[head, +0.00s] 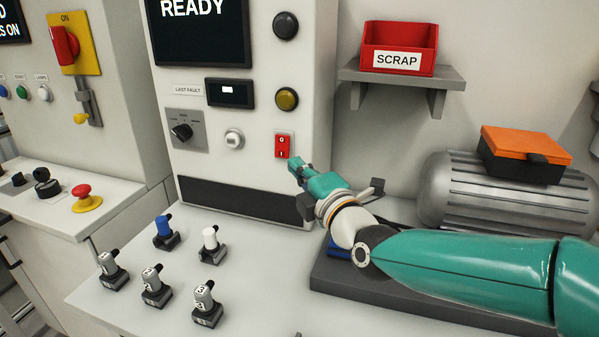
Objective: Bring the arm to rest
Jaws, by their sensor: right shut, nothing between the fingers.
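My right arm comes in from the right edge over the bench. Its teal gripper (297,166) is shut and empty. The fingertips are just in front of, or just below, the red rocker switch (283,146) on the grey control panel (318,60); I cannot tell whether they touch it. The panel's screen (205,30) reads READY. My left gripper is not in view.
Several small connectors, one blue (163,232) and one white (211,245), stand on the bench (120,265). A ribbed grey motor (500,190) with an orange-topped box (525,150) lies behind my arm. A red SCRAP bin (399,45) sits on a wall shelf (400,77).

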